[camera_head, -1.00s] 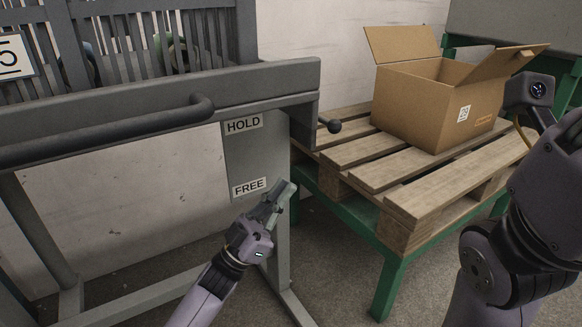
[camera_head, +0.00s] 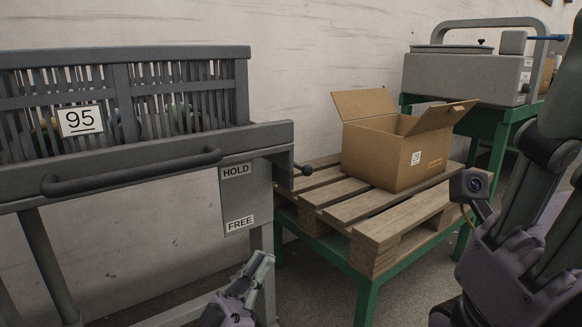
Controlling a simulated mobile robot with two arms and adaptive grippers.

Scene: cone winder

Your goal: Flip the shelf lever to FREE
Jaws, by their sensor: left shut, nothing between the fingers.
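The shelf lever (camera_head: 303,170) is a short dark stub with a round black knob at the right end of the grey shelf frame (camera_head: 265,133). The knob is about level with the HOLD label (camera_head: 236,170), well above the FREE label (camera_head: 239,223). Both labels are on a grey plate below the shelf end. My left gripper (camera_head: 262,262) is shut and empty, low in the picture, below the FREE label and apart from the lever. Of my right arm, links show at the right edge; its fingers are not visible.
Close right of the lever is a wooden pallet (camera_head: 385,222) on a green stand (camera_head: 365,300), carrying an open cardboard box (camera_head: 385,155). A grey machine (camera_head: 465,75) stands behind.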

